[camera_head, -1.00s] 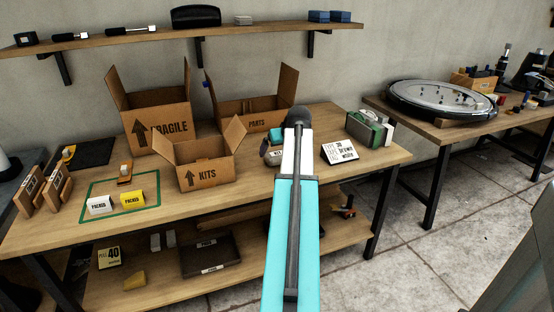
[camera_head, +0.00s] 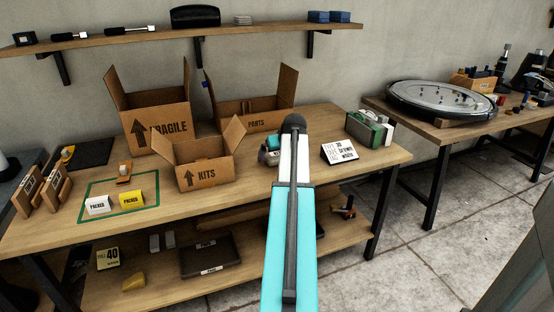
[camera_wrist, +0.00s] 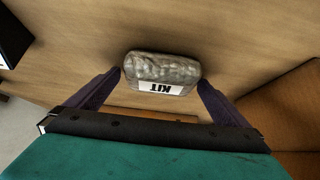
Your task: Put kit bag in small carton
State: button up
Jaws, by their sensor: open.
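The small carton, an open brown box marked KITS (camera_head: 213,174), stands on the workbench left of my arm with its flaps up. In the wrist view the kit bag (camera_wrist: 161,70), a grey crinkled packet with a white KIT label, lies on the wooden bench top. My gripper (camera_wrist: 160,82) is open, with one dark finger on each side of the bag near its ends. I cannot tell whether either finger touches it. In the head view my gripper (camera_head: 269,154) is low over the bench, right of the carton, and my arm partly hides that spot.
A larger FRAGILE carton (camera_head: 160,124) and a PARTS carton (camera_head: 254,122) stand behind the small carton. A white sign (camera_head: 340,151) and a green case (camera_head: 364,131) are right of my arm.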

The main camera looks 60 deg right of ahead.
aim_at(277, 153)
dwell(0.3)
jog(key=c, duration=1.3)
jog(key=shift+r, duration=0.15)
jog(key=shift+r+p, duration=0.3)
jog(key=shift+r, duration=1.05)
jog(key=shift+s+a+r, duration=0.25)
jog(key=shift+a+r, duration=0.05)
jog(key=shift+a, duration=0.1)
jog(key=s+a, duration=0.3)
jog(key=a, duration=0.1)
jog(key=s+a+r+p, duration=0.1)
jog(key=s+a, duration=0.2)
jog(key=a, duration=0.1)
jog(key=s+a, duration=0.2)
jog(key=a, duration=0.2)
jog(key=shift+s+a+r, duration=0.1)
jog(key=shift+s+r, duration=0.15)
jog(key=shift+s, duration=0.15)
